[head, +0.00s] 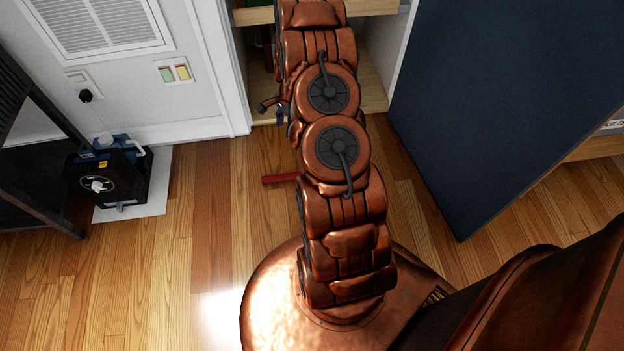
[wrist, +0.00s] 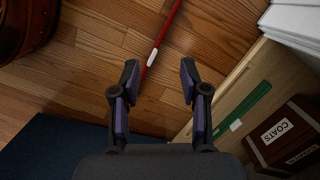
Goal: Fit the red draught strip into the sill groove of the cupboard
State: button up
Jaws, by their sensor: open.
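The red draught strip (head: 280,179) lies on the wooden floor in front of the cupboard; my arm hides part of it in the head view. In the wrist view the strip (wrist: 166,32), with a white label, runs from the top edge down towards the gap between my fingertips. My gripper (wrist: 159,73) is open and empty, with the strip on the floor beyond it. In the head view my gripper (head: 272,109) is partly hidden beside my arm, near the cupboard's front edge. The cupboard (head: 374,88) is open, with a pale wood base (wrist: 213,98). I cannot clearly make out the sill groove.
A green strip (wrist: 244,111) with a white label lies inside the cupboard, beside a dark red box (wrist: 285,135) marked COATS. The dark blue door (head: 490,100) stands open at right. A black machine (head: 108,178) sits on a pale mat at left. Floor between is clear.

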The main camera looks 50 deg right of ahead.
jog(key=s+d+f+m+b, duration=0.1)
jog(key=d+f+m+b, duration=0.1)
jog(key=f, duration=0.6)
jog(key=s+d+f+m+b, duration=0.2)
jog(key=d+f, duration=0.2)
jog(key=f, duration=0.4)
jog(key=s+d+f+m+b, duration=0.1)
jog(key=d+f, duration=0.3)
jog(key=f, duration=0.4)
jog(key=shift+s+d+f+m+h+b, duration=0.1)
jog(key=shift+s+m+h+b, duration=0.1)
jog(key=shift+s+b, duration=0.15)
jog(key=shift+s+f+m+h+b, duration=0.1)
jog(key=shift+s+m+b, duration=0.1)
jog(key=shift+s+b, duration=0.15)
jog(key=shift+f, duration=0.35)
notch_tip(320, 180, down, 2)
jog(key=shift+w+f+b, duration=0.1)
jog(key=shift+b, duration=0.3)
jog(key=shift+w+a+f+b, duration=0.25)
jog(key=shift+f+b, duration=0.1)
jog(key=shift+f, duration=0.5)
jog(key=shift+w+a+f+b, duration=0.15)
jog(key=shift+w+f+b, duration=0.2)
jog(key=shift+f, duration=0.5)
jog(key=shift+w+a+f+b, duration=0.2)
jog(key=shift+f+b, duration=0.2)
jog(key=shift+f, duration=0.45)
jog(key=shift+c, duration=0.4)
grip_shut()
